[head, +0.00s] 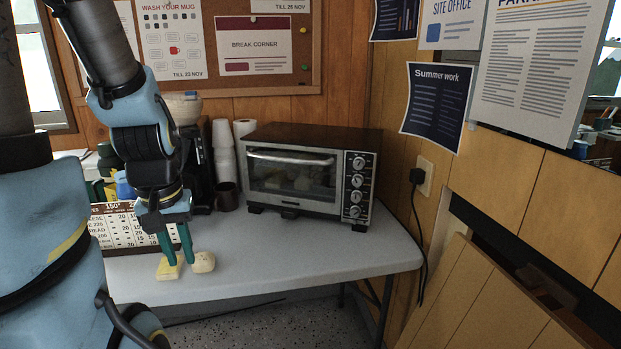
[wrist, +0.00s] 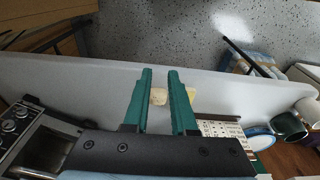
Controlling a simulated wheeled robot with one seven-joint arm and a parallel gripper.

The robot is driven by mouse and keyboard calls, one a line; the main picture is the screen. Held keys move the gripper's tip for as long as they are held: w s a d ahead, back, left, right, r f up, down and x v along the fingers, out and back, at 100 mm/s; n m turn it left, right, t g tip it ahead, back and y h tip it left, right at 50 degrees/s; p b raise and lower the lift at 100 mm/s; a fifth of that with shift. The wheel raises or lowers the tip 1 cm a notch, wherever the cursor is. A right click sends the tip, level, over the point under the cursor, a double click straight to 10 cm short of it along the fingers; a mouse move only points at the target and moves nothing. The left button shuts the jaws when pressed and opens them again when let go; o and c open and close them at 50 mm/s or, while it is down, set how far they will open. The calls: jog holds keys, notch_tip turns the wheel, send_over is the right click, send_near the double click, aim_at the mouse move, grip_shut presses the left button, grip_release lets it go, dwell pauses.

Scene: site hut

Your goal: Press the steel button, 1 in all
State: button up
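A toaster oven (head: 290,175) with a glass door stands on the table, right of my gripper. Its right-hand control panel (head: 356,187) carries several round steel-coloured controls in a column; I cannot tell which of them is the steel button. In the wrist view the control panel (wrist: 14,124) shows at the left edge. My gripper (head: 180,262) points down over the table's left part, with its two teal fingers apart and nothing held. It also shows in the wrist view (wrist: 160,72). A pale yellow piece (head: 168,269) and a cream rounded piece (head: 204,262) lie by the fingertips.
The grey table (head: 290,258) is clear before the oven. A printed chart (head: 118,229) stands behind my gripper. White cups (head: 224,160) and a dark mug (head: 227,196) stand left of the oven. A black cord (head: 417,230) hangs from the wall socket at the right.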

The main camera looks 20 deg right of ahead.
grip_shut()
dwell(1.2)
